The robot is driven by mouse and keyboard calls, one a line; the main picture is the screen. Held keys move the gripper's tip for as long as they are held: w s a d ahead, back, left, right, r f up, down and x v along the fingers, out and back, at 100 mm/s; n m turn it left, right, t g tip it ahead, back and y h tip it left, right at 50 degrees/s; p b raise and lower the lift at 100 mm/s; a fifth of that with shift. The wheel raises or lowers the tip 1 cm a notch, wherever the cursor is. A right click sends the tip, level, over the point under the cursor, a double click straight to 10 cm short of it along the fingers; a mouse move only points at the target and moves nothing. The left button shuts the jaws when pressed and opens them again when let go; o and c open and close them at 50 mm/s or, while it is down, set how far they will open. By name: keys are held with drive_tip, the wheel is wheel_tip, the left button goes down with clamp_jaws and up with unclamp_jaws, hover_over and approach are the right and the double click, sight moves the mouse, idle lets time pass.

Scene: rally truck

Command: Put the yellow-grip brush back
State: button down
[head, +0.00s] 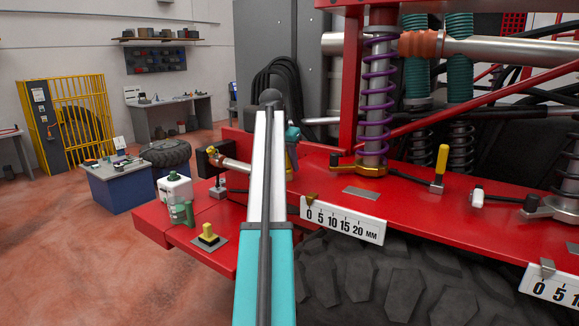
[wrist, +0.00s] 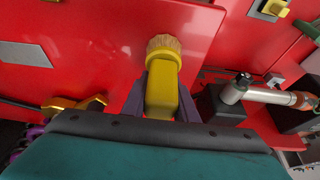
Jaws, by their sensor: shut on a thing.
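My gripper (wrist: 162,100) is shut on the yellow-grip brush (wrist: 161,88), with one dark finger on each side of the grip. The brush's tan bristles (wrist: 164,44) stick out beyond the fingertips, over the red panel (wrist: 120,40). I cannot tell whether the bristles touch the panel. In the head view my arm stands in front, and the brush and fingertips are mostly hidden behind it; only a teal part of the wrist shows at its right side.
The red truck ledge (head: 420,205) carries a purple spring (head: 380,90), a grey plate (head: 361,193), a yellow-handled lever (head: 441,162) and a white scale (head: 345,222). At left are a white-green bottle (head: 176,192) and a yellow block on a plate (head: 208,235). A tyre (head: 390,275) lies below.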

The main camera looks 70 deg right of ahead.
drive_tip(key=shift+f, duration=0.2)
drive_tip(key=c, duration=1.2)
unclamp_jaws()
drive_tip(key=shift+f, duration=0.1)
drive_tip(key=shift+f, duration=0.1)
drive_tip(key=shift+b, duration=0.3)
drive_tip(key=b+v, duration=0.2)
drive_tip(key=v, duration=0.2)
drive_tip(key=shift+w+a+b, duration=0.1)
drive_tip(key=shift+w+b, duration=0.05)
drive_tip(key=shift+b, duration=0.2)
drive_tip(key=v, duration=0.9)
drive_tip(key=shift+a+r+b, duration=0.15)
drive_tip(key=shift+r+b, duration=0.2)
drive_tip(key=shift+b, duration=0.05)
